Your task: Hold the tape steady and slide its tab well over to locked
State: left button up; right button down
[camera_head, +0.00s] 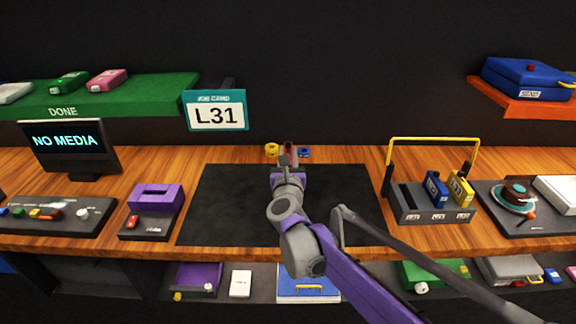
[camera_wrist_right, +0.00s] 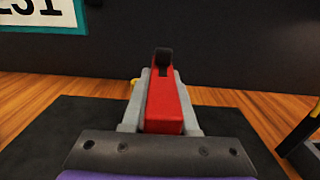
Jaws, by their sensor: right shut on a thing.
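My right gripper (camera_head: 289,162) is over the far edge of the black mat (camera_head: 225,205). In the right wrist view its grey fingers are shut on the sides of a red block (camera_wrist_right: 164,105) with a black piece (camera_wrist_right: 163,57) at its far end. This block looks like the tape, but it is mostly hidden by the gripper in the head view. I cannot make out its tab or the tab's position. My left gripper is not in view.
A yellow roll (camera_head: 271,150) and a blue one (camera_head: 304,152) lie just beyond the mat. A rack (camera_head: 432,217) with blue and yellow cartridges stands right of it, a purple-topped device (camera_head: 155,197) left. Most of the mat is clear.

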jog(key=shift+r, duration=0.2)
jog(key=shift+f+b, duration=2.45)
jog(key=shift+f, duration=2.35)
jog(key=shift+f, duration=0.25)
